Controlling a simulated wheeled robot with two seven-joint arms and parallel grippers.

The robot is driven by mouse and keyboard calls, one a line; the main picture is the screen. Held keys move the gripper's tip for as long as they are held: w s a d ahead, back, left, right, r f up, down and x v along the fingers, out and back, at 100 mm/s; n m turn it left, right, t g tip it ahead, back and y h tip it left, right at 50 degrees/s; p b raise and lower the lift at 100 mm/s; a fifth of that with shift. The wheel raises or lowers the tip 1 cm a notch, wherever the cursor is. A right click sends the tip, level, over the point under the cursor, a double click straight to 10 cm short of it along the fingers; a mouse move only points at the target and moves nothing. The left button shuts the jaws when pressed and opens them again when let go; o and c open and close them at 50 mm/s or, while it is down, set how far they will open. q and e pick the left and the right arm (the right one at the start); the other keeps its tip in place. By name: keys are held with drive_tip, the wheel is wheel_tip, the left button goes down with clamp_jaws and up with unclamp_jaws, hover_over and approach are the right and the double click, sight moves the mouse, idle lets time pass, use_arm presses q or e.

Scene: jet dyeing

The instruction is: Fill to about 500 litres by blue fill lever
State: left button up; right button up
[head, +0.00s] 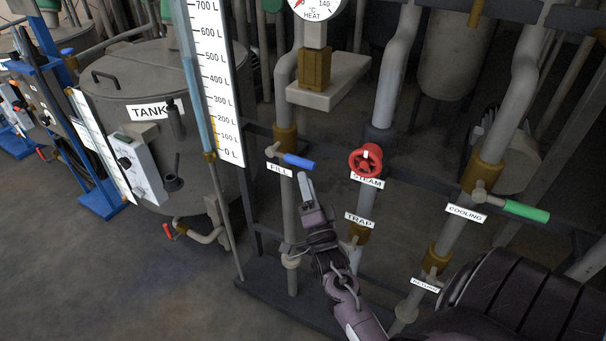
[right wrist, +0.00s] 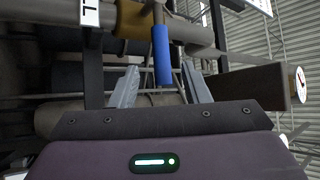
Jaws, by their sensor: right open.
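The blue fill lever (head: 299,161) sits on a brass valve on the pipe above the FILL label (head: 279,170). Its handle points right and slightly down in the head view. My right gripper (head: 306,183) is just below the handle. In the right wrist view the blue handle (right wrist: 162,55) comes down from the valve toward the space between the two open fingers (right wrist: 160,85); no grip on it shows. The level scale (head: 217,80) reads from 0 L to 700 L at the visible top. A pale blue tube (head: 197,95) runs beside it; I cannot tell the liquid level. My left gripper is out of view.
The red STEAM handwheel (head: 366,160) is close right of the fill lever. The green COOLING lever (head: 525,211) is farther right. The TANK vessel (head: 130,75) stands left behind the scale. A grey shelf (head: 328,85) juts out above the lever. Open floor lies at lower left.

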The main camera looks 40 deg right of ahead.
drive_tip(key=shift+s+a+f, duration=0.2)
drive_tip(key=shift+s, duration=0.25)
drive_tip(key=a+f+n+g+y, duration=0.2)
drive_tip(key=a+f+n+y, duration=0.1)
drive_tip(key=f, duration=0.7)
drive_tip(key=a+f+n+g+y, duration=0.2)
drive_tip(key=a+f+n, duration=0.15)
drive_tip(key=f, duration=0.55)
drive_tip(key=s+a+f+n+g+y, duration=0.1)
drive_tip(key=s+a+f+n+g, duration=0.2)
drive_tip(key=f, duration=0.5)
drive_tip(key=s+a+f+n+g+y, duration=0.1)
drive_tip(key=s+a+f+g+y, duration=0.2)
drive_tip(key=f, duration=0.6)
drive_tip(key=s+a+f+n+g, duration=0.3)
drive_tip(key=s+f+n+g, duration=0.2)
drive_tip(key=s+f, duration=0.85)
drive_tip(key=s+f+n+g, duration=0.2)
drive_tip(key=s, duration=0.8)
drive_tip(key=s+f+n+g, duration=0.3)
drive_tip(key=s, duration=0.6)
drive_tip(key=shift+s+d+f, duration=0.2)
drive_tip(key=shift+s+f, duration=0.05)
drive_tip(key=shift+s, duration=0.1)
drive_tip(key=shift+c, duration=0.6)
